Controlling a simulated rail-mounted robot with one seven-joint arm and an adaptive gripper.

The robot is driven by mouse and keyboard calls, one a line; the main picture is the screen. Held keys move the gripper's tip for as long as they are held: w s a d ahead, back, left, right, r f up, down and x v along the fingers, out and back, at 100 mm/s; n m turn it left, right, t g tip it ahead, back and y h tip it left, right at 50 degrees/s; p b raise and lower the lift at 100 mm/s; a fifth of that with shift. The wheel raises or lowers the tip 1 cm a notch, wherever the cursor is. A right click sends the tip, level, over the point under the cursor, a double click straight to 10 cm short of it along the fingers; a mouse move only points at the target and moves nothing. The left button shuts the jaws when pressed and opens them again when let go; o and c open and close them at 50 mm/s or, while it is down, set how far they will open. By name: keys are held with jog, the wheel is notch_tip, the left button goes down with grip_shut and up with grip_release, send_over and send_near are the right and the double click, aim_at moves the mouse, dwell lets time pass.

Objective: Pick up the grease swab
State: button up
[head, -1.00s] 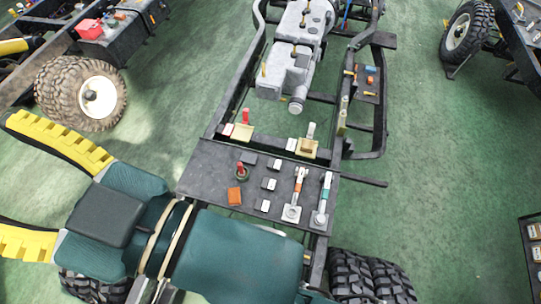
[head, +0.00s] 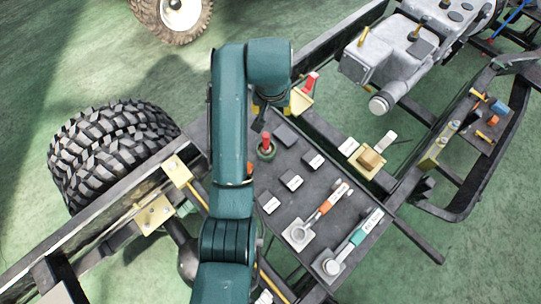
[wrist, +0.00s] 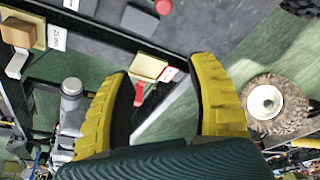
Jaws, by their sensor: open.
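I cannot pick out the grease swab with certainty in either view. My gripper (wrist: 160,76) shows in the wrist view as two yellow ribbed fingers, spread wide with nothing held between them. Beyond the fingertips is a cream block (wrist: 149,67) with a red lever (wrist: 139,95) beside it. In the head view the red lever (head: 311,82) stands at the far edge of the dark panel (head: 281,197), close to the end of my arm. My arm hides most of the gripper there.
A brown block (head: 371,158) sits on a cream holder near the right rail. A grey engine unit (head: 388,52) stands beyond; a tyre (head: 105,150) is left.

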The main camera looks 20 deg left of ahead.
jog(key=g+b, duration=0.1)
jog(key=g, duration=0.1)
send_near(266, 136)
jog(key=shift+h, duration=0.3)
jog(key=f, duration=0.3)
jog(key=f+b, duration=0.1)
jog(key=f, duration=0.2)
jog(key=w+a+f+b, duration=0.1)
jog(key=f, duration=0.3)
jog(key=shift+f, duration=0.1)
jog(key=f, duration=0.2)
jog(key=f+b, duration=0.2)
jog(key=f, duration=0.1)
jog(key=shift+w+a+f, duration=0.15)
jog(key=shift+w+f, duration=0.15)
jog(key=shift+f, duration=0.05)
grip_shut()
